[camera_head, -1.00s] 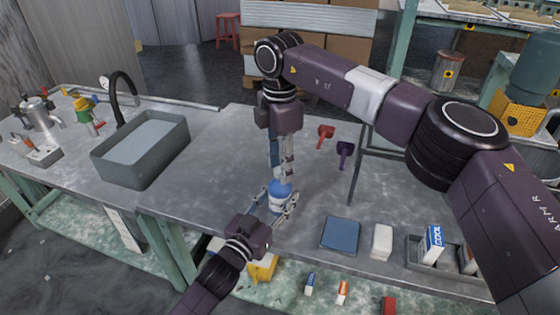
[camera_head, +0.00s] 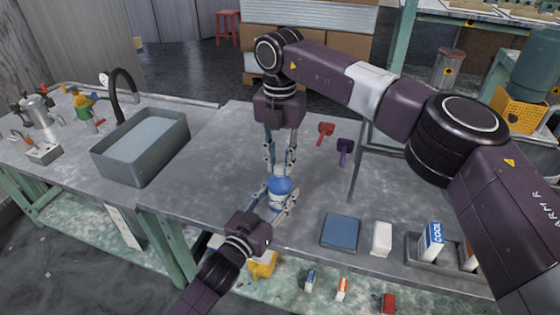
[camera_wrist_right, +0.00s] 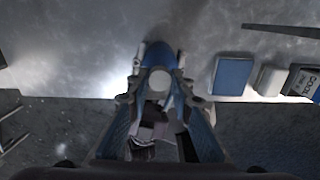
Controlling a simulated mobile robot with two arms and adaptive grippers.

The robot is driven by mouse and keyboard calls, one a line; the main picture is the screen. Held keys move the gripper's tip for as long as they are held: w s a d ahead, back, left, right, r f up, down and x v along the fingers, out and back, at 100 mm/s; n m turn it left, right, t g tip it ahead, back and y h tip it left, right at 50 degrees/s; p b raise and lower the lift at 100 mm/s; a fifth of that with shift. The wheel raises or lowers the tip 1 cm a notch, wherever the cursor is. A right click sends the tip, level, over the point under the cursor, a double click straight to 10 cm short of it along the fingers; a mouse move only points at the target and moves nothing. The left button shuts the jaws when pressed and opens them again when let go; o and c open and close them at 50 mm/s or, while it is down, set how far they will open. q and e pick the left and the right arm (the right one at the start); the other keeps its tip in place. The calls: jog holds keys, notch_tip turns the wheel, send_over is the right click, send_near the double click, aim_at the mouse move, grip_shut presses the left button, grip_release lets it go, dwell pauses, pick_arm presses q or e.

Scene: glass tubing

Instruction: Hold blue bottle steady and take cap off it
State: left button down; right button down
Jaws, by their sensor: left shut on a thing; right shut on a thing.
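The blue bottle (camera_head: 281,187) stands upright near the front edge of the workbench, with a pale label band low on it. My left gripper (camera_head: 277,202) reaches in from the front left and is shut on the bottle's body, a finger on each side. My right gripper (camera_head: 279,166) points down from above and is shut on the cap, its fingers on either side of the bottle's top. In the right wrist view the white round cap (camera_wrist_right: 160,81) lies between the fingertips, with the blue bottle (camera_wrist_right: 161,62) around it. I cannot tell whether cap and bottle are apart.
On the workbench (camera_head: 215,195), a red item (camera_head: 325,131) and a purple item (camera_head: 344,149) lie behind the bottle to the right. A blue pad (camera_head: 341,231), a white block (camera_head: 382,238) and a tray with a carton (camera_head: 432,240) are at front right. A sink (camera_head: 142,148) is left.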

jog(key=n, duration=0.3)
jog(key=shift+n, duration=0.4)
jog(key=n, duration=0.3)
jog(key=shift+n, duration=0.4)
jog(key=n, duration=0.5)
jog(key=shift+n, duration=0.3)
jog(key=n, duration=0.3)
jog(key=shift+n, duration=0.4)
jog(key=n, duration=0.3)
jog(key=shift+n, duration=0.3)
jog(key=n, duration=0.6)
jog(key=shift+n, duration=0.4)
jog(key=shift+r, duration=0.25)
jog(key=shift+r, duration=0.95)
